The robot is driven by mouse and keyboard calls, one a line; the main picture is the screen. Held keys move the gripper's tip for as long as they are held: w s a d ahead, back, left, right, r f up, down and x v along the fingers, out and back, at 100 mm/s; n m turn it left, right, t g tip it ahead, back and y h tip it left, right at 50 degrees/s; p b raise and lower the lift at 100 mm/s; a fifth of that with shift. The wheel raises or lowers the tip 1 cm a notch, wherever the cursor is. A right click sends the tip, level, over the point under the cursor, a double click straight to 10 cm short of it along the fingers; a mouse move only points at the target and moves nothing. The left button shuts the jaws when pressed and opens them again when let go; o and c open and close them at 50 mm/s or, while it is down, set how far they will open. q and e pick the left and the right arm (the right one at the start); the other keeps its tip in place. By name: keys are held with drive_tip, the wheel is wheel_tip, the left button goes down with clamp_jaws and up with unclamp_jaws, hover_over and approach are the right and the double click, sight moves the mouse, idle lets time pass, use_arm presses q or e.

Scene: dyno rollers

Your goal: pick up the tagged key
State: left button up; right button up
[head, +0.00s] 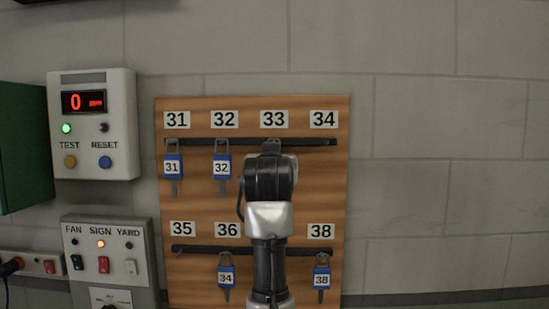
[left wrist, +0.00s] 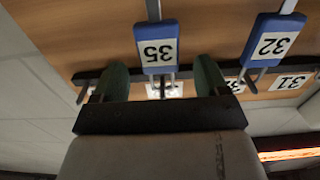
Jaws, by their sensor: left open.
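A wooden key board (head: 200,215) hangs on the wall with two dark rails. My left arm reaches up in front of it, its gripper (head: 271,148) at the upper rail below the label 33. In the left wrist view, upside down, my left gripper (left wrist: 160,78) is open, with one green finger on each side of a blue key tag marked 35 (left wrist: 157,47). The fingers look apart from the tag; contact cannot be told. The arm hides that tag in the head view. Blue tags 31 (head: 172,167) and 32 (head: 222,166) hang left of it. My right gripper is not in view.
Tags 34 (head: 226,277) and 38 (head: 322,277) hang from the lower rail (head: 200,249). A display box (head: 93,150) and a switch panel (head: 110,240) are on the wall at left. The wall right of the board is clear.

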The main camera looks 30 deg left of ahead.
use_arm(q)
drive_tip(key=x, duration=0.1)
drive_tip(key=p+x, duration=0.1)
drive_tip(key=x, duration=0.1)
drive_tip(key=shift+r+p, duration=0.2)
drive_tip(key=shift+p, duration=0.1)
drive_tip(key=shift+w+a+f, duration=0.15)
drive_tip(key=shift+w, duration=0.05)
drive_tip(key=shift+s, duration=0.1)
drive_tip(key=c, duration=1)
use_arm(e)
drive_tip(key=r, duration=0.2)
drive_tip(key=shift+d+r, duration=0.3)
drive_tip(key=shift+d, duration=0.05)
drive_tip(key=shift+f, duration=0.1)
